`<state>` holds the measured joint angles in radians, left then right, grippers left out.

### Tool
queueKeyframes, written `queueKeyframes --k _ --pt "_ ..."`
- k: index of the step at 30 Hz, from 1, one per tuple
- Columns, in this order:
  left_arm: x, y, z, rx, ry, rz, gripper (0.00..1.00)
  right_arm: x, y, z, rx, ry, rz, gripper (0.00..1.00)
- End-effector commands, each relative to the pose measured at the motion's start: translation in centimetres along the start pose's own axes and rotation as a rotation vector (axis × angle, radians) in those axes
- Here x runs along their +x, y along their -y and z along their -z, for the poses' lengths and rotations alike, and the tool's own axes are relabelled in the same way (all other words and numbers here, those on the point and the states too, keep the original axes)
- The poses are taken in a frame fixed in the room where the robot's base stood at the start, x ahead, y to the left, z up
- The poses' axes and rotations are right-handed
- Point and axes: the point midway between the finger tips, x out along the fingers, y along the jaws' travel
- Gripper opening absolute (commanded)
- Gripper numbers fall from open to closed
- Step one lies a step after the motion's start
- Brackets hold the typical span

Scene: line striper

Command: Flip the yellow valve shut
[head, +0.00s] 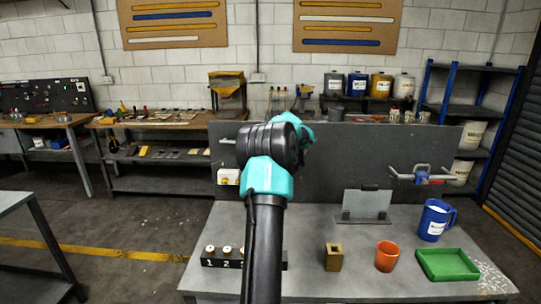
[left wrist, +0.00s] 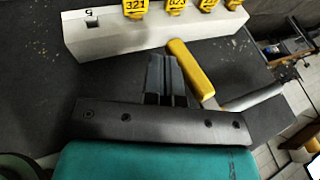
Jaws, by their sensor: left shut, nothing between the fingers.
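The yellow valve handle (head: 228,180) shows in part at the left edge of the dark upright panel, though its outline is too small to be sure of. In the left wrist view a yellow lever (left wrist: 192,70) slants beside a metal pipe (left wrist: 252,98). My left gripper (left wrist: 166,72) is shut and empty, just left of the lever; whether they touch I cannot tell. In the head view my left arm rises through the middle and hides its own fingers. My right gripper is in neither view.
A pale block (left wrist: 150,30) with several yellow numbered tags lies beyond the fingers. On the bench stand an orange cup (head: 386,256), a blue jug (head: 435,220), a green tray (head: 447,265), a brass block (head: 333,257) and a grey plate (head: 366,205). The dark panel (head: 350,150) stands behind.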

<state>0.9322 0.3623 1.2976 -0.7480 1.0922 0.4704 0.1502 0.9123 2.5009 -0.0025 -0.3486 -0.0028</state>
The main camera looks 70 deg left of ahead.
Motion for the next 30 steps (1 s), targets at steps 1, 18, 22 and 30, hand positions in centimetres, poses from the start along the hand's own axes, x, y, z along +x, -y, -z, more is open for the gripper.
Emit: queueKeyframes --k 1,18,22,30 --pt "-0.8 0.0 0.1 0.0 -0.003 -0.001 0.0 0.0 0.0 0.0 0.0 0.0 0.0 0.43" --pt "-11.5 -0.1 0.0 0.0 -0.003 -0.002 0.0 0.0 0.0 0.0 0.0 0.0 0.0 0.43" --pt "-13.7 0.0 0.0 0.0 -0.003 -0.002 0.0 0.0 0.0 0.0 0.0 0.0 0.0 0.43" --pt "-15.9 0.0 0.0 0.0 0.0 0.0 0.0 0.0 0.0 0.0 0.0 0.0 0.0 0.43"
